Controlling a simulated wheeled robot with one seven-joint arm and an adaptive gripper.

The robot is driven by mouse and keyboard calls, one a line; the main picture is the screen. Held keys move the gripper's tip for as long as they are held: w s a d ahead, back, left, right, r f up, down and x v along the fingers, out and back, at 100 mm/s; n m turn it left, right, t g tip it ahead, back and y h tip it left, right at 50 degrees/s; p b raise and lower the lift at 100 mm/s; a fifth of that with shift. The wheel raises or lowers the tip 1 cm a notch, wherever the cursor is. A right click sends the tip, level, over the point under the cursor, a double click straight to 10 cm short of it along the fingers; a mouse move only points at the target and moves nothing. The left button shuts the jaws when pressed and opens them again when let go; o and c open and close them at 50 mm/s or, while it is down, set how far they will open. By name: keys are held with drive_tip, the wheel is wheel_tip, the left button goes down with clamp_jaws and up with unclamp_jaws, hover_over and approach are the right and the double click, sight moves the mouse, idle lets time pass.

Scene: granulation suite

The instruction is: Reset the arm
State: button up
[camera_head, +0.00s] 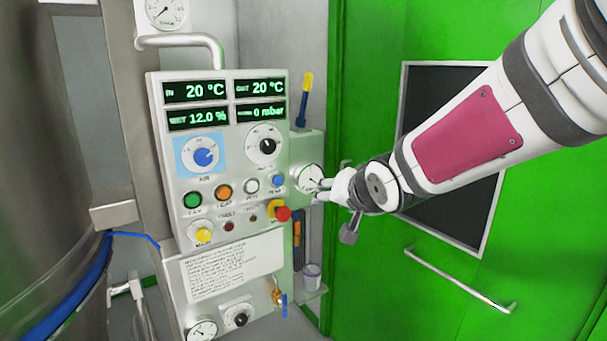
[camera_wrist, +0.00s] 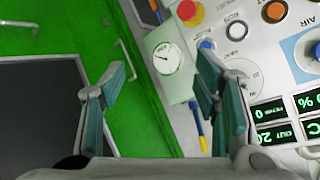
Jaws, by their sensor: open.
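My gripper (camera_head: 322,190) is at the end of my white arm, which reaches in from the upper right in the head view. It is just right of the control panel (camera_head: 218,112), in front of a round gauge (camera_head: 309,178). In the wrist view my gripper (camera_wrist: 165,85) has its two fingers wide apart with nothing between them. The gauge also shows in the wrist view (camera_wrist: 167,58), beyond the gap between the fingers. I cannot tell whether a finger touches the panel.
The panel carries a blue dial (camera_head: 204,157), several buttons and a red emergency stop (camera_head: 283,213). A steel vessel (camera_head: 45,180) stands at the left. A green door (camera_head: 365,270) with a dark window and handle (camera_head: 460,282) is behind my arm. A yellow-blue tool (camera_head: 304,98) hangs beside the panel.

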drive_tip(key=s+d+f+n+g+h, duration=0.1)
drive_tip(key=s+d+g, duration=0.2)
drive_tip(key=s, duration=1.2)
drive_tip(key=s+d+n+g+h, duration=0.1)
drive_tip(key=s+d+g, duration=0.2)
drive_tip(key=s+d, duration=0.6)
drive_tip(key=s, duration=0.7)
drive_tip(key=shift+s+d+f+n+h, duration=0.2)
drive_tip(key=shift+f+n+h, duration=0.1)
drive_tip(key=shift+f+h, duration=0.1)
drive_tip(key=shift+w, duration=0.1)
drive_tip(key=shift+c, duration=0.2)
